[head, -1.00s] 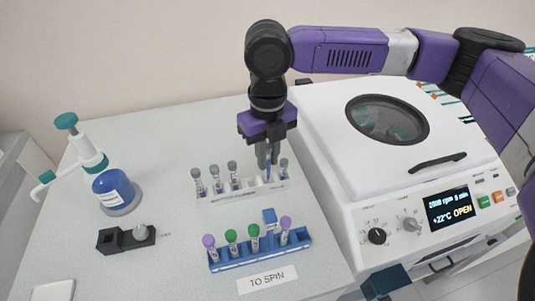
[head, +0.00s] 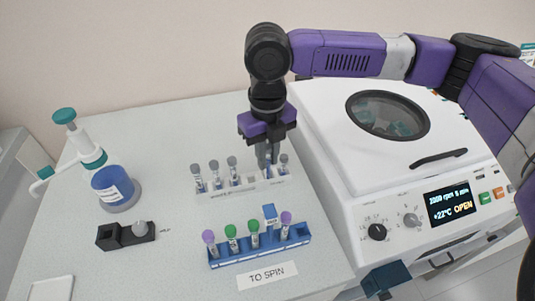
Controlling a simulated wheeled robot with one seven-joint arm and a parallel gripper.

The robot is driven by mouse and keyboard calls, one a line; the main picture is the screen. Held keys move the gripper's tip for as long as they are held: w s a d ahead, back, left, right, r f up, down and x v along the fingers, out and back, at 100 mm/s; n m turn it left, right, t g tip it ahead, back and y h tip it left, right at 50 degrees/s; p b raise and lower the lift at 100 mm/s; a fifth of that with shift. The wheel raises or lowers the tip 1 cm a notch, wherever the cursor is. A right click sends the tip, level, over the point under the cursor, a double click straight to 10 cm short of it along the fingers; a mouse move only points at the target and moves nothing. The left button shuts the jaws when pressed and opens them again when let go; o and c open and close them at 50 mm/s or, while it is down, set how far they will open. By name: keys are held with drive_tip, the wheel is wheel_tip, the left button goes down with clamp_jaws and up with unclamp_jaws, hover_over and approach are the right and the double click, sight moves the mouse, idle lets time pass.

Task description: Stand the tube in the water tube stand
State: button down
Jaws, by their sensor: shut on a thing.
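A white rack (head: 228,191) stands at the back of the bench, and I take it as the water tube stand, though its label is too small to read. Several grey-capped tubes (head: 214,172) stand upright in it. My gripper (head: 266,159) is above the right part of this rack, pointing down. It is shut on a tube (head: 268,173) that hangs about upright. The fingers hide the tube's top. I cannot tell whether its lower end is inside a hole. Another grey-capped tube (head: 283,163) stands just right of the fingers.
A blue rack (head: 262,253) in front holds purple- and green-capped tubes, by a TO SPIN label (head: 268,275). A white centrifuge (head: 400,175) with its lid down stands right. A dispenser bottle (head: 115,190) and a black block (head: 125,237) are left.

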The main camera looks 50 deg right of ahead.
drive_tip(key=shift+f, duration=0.15)
drive_tip(key=c, duration=1.3)
unclamp_jaws()
wheel_tip(320, 180, up, 8)
drive_tip(key=shift+f, duration=0.1)
idle(0.3)
